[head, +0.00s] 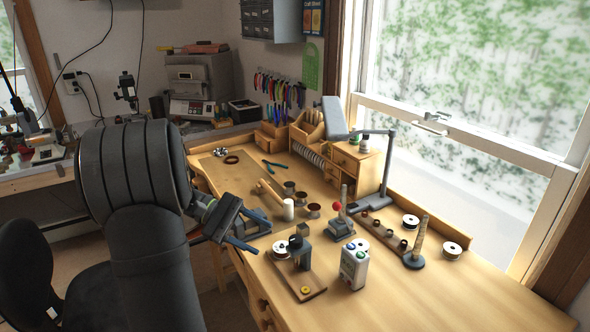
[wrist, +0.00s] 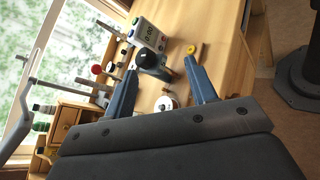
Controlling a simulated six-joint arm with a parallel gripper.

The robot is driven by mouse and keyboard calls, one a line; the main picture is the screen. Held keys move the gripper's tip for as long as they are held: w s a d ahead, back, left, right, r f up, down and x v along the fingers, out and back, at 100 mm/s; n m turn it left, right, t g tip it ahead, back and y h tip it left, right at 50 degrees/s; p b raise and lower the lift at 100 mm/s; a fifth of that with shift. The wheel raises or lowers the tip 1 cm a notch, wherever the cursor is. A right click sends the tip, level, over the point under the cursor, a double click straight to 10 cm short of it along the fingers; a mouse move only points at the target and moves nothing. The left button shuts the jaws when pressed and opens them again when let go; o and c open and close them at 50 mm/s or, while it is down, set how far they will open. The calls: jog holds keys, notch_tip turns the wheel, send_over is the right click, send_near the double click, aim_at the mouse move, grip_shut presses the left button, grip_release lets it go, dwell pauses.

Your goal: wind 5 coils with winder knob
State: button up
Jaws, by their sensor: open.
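A white spool (head: 281,249) lies beside the winder. The bench's front right is clear.

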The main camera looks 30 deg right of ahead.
jog(key=s+d+r+m+t+y, duration=0.2)
jog(key=d+r+m+t+y, duration=0.2)
jog(key=r+m, duration=0.4)
jog(key=s+d+r+m+t+y, duration=0.2)
jog(key=r+m, duration=0.6)
jog(key=m, duration=0.9)
jog(key=shift+s+d+m+t+y, duration=0.15)
jog(key=shift+d+m+t+y, duration=0.15)
jog(key=shift+d+t+y, duration=1.2)
jog(key=shift+a+r+t+y, duration=0.1)
jog(key=shift+a+t+y, duration=0.2)
jog(key=shift+a+t, duration=0.1)
